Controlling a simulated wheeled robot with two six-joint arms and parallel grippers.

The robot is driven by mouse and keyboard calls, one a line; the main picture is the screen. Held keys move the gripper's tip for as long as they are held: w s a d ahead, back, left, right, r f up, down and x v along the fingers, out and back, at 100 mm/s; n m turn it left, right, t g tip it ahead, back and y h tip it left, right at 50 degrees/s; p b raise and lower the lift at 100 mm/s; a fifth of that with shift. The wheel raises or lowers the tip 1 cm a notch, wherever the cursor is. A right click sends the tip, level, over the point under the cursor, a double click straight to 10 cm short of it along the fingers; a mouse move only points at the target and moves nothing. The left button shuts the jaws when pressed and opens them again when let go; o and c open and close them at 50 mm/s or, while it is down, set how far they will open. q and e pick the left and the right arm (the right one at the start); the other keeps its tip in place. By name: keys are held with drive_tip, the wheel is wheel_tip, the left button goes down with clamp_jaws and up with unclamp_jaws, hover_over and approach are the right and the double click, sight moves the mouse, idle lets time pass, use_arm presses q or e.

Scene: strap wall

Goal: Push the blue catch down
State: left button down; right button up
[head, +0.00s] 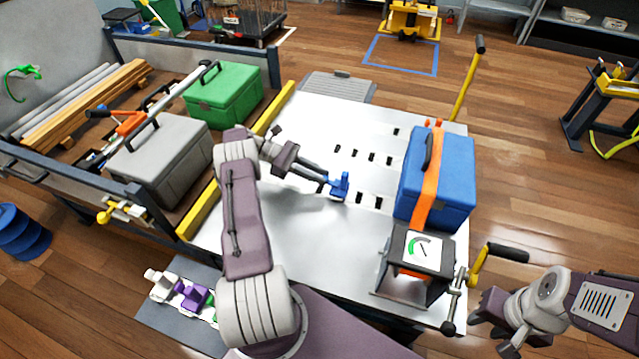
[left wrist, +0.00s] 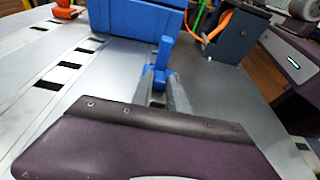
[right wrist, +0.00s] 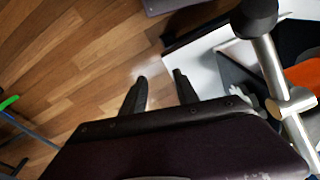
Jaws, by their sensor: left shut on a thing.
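The blue catch (head: 340,184) stands on the white table top, left of the blue box. In the left wrist view the catch (left wrist: 164,54) rises upright between my left fingertips, its lower part partly hidden by them. My left gripper (head: 328,183) is shut on the catch; it also shows in the left wrist view (left wrist: 160,90). My right gripper (right wrist: 160,78) is open with nothing between its fingers, beside the table's edge. In the head view my right arm is at the lower right.
A blue box (head: 458,170) with an orange strap (head: 431,180) stands on the table (head: 290,245). A gauge unit (head: 422,252) with a yellow crank (head: 480,264) stands at the front right. Several dark slots lie near the catch. A yellow lever (head: 467,85) rises behind the box.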

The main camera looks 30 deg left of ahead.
use_arm(q)
drive_tip(key=shift+f+h+b, duration=0.4)
drive_tip(key=shift+h+b, duration=0.1)
drive_tip(key=shift+b, duration=0.5)
use_arm(e)
drive_tip(key=shift+f, duration=1.55)
use_arm(q)
drive_tip(key=c, duration=1.3)
unclamp_jaws()
drive_tip(key=shift+r, duration=0.1)
